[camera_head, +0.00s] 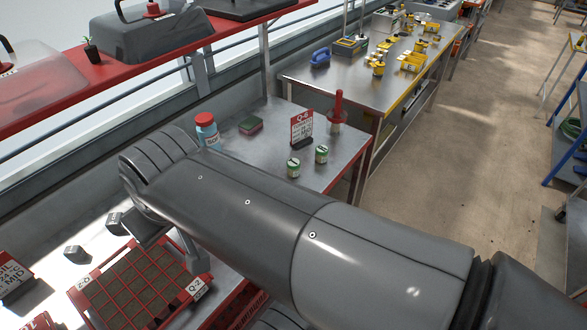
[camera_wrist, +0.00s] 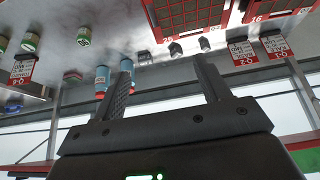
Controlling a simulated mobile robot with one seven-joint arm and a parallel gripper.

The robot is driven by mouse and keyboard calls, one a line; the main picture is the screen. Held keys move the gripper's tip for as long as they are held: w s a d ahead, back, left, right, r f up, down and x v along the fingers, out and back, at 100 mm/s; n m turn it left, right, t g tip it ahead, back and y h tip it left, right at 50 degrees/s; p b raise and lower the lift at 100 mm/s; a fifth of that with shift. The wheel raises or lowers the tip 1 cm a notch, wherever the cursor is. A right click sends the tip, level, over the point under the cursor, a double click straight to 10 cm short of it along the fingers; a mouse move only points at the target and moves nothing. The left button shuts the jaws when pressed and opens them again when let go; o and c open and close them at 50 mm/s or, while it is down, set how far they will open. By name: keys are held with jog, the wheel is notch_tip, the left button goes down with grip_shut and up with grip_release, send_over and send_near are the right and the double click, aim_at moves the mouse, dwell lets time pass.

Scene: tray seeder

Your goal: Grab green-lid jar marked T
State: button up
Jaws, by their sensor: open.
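Two small jars with green lids stand on the metal table in the head view, a nearer one (camera_head: 293,168) and another (camera_head: 321,154) to its right. Their markings are too small to read, so I cannot tell which bears a T. The wrist view, which looks upside down, shows green-lidded jars at upper left, one (camera_wrist: 84,37) and another (camera_wrist: 30,42). My gripper (camera_wrist: 163,72) is open, with nothing between its fingers. It is well away from the jars, over the seed tray side in the head view, partly hidden by my arm.
A red seed tray (camera_head: 180,312) lies at lower left. A red shelf (camera_head: 130,80) runs above the table.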

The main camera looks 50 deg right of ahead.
jog(key=w+d+g+h, duration=0.2)
jog(key=w+d+g, duration=0.1)
jog(key=w+d, duration=0.7)
jog(key=g+y, duration=0.2)
jog(key=g, duration=0.1)
send_over(294, 163)
jog(key=shift+n, duration=0.4)
jog(key=f, duration=2.2)
jog(key=shift+w+a+f, duration=0.15)
jog(key=shift+w, duration=0.05)
notch_tip(294, 163, down, 5)
jog(key=shift+f, duration=0.1)
jog(key=shift+s+d+f, duration=0.1)
jog(key=shift+d+f, duration=0.05)
jog(key=shift+f, duration=1.25)
jog(key=shift+s+d+f, duration=0.1)
jog(key=shift+d+f, duration=0.05)
jog(key=shift+f, duration=1.2)
jog(key=shift+c, duration=0.2)
